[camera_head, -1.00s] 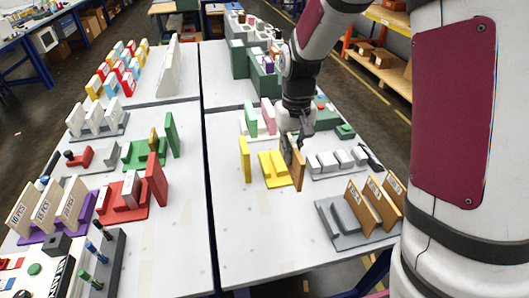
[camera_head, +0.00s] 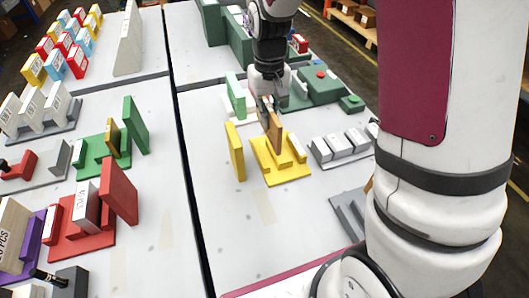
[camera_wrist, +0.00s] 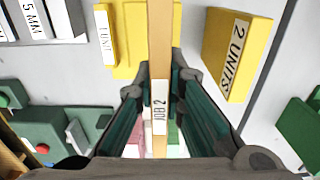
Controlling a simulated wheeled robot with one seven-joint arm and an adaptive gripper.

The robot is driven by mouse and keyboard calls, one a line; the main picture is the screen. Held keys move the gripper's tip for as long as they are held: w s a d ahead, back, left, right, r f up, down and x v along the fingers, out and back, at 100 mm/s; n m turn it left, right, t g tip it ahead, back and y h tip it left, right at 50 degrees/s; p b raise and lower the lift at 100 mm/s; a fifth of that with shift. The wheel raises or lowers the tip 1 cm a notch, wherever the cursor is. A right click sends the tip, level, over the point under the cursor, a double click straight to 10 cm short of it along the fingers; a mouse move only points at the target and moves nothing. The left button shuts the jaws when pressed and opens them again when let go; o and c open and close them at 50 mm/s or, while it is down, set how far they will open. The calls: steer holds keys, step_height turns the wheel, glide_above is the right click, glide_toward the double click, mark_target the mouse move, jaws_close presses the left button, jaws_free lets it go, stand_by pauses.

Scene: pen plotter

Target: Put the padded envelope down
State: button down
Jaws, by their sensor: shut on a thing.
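The padded envelope (camera_head: 273,131) is a thin tan upright slab; its edge label reads "JOB 2" in the wrist view (camera_wrist: 160,100). My gripper (camera_head: 266,103) is shut on it, with one finger on each broad side, also seen in the wrist view (camera_wrist: 161,78). The envelope's lower end is over the yellow slotted holder (camera_head: 287,177), among its upright pieces. I cannot tell whether it touches the holder's base. In the wrist view the holder (camera_wrist: 130,50) lies partly behind the envelope.
A yellow slab marked "2 UNITS" (camera_wrist: 235,55) stands just left of the holder in the head view (camera_head: 235,151). Grey blocks (camera_head: 340,146) stand to the right. A green fixture (camera_head: 318,84) is behind. The table in front is clear.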

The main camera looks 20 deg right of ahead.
step_height(320, 180, down, 10)
steer(key=shift+r, duration=0.1)
stand_by(0.4)
steer(key=c, duration=1.7)
jaws_free()
